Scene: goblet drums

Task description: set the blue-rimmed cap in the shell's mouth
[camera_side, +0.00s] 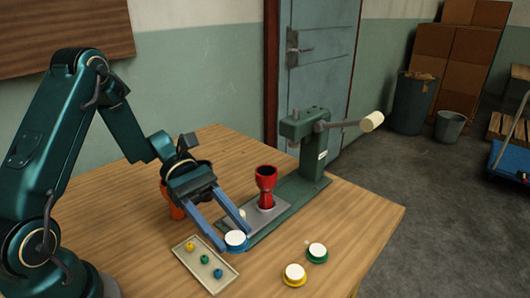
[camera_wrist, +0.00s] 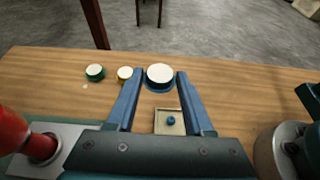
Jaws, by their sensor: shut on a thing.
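The blue-rimmed cap (camera_side: 236,241) has a white top and is held between the fingertips of my gripper (camera_side: 229,230). In the wrist view the cap (camera_wrist: 160,75) sits between the far ends of the two blue fingers (camera_wrist: 160,88), white top showing. Its height above the table is hard to tell. The shell (camera_side: 266,183) is a red goblet shape standing upright on the grey plate of the press, with its dark open mouth up. It is right of and behind my gripper in the side view. In the wrist view the shell (camera_wrist: 12,134) is cut off at the left edge.
The green press (camera_side: 305,145) has a side lever with a pale handle (camera_side: 371,121). Yellow-rimmed (camera_side: 294,274) and green-rimmed (camera_side: 317,252) caps lie at the front right. A shallow tray (camera_side: 222,284) holds small coloured pieces. An orange object (camera_side: 173,207) is partly hidden behind my gripper.

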